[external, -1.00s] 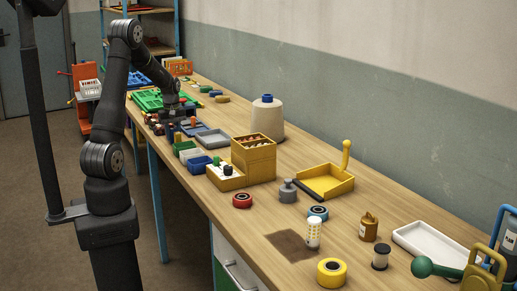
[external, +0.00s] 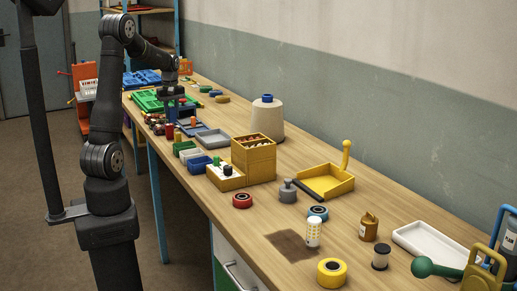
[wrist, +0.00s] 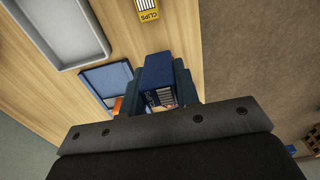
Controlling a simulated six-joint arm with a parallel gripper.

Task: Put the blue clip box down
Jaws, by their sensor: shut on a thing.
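The blue clip box (wrist: 158,80) is between my gripper's fingers in the wrist view, with a printed label on the side facing the camera. My gripper (wrist: 160,92) is shut on it. In the external view my gripper (external: 177,104) is over the far part of the bench, near the green tray; the box is too small and dark there to make out clearly. A blue tray (wrist: 97,75) with an orange thing at its edge lies just left of the box in the wrist view.
The green tray (external: 150,101), small blue bin (external: 197,164) and yellow box stack (external: 262,165) stand along the bench. The bench's front edge is close.

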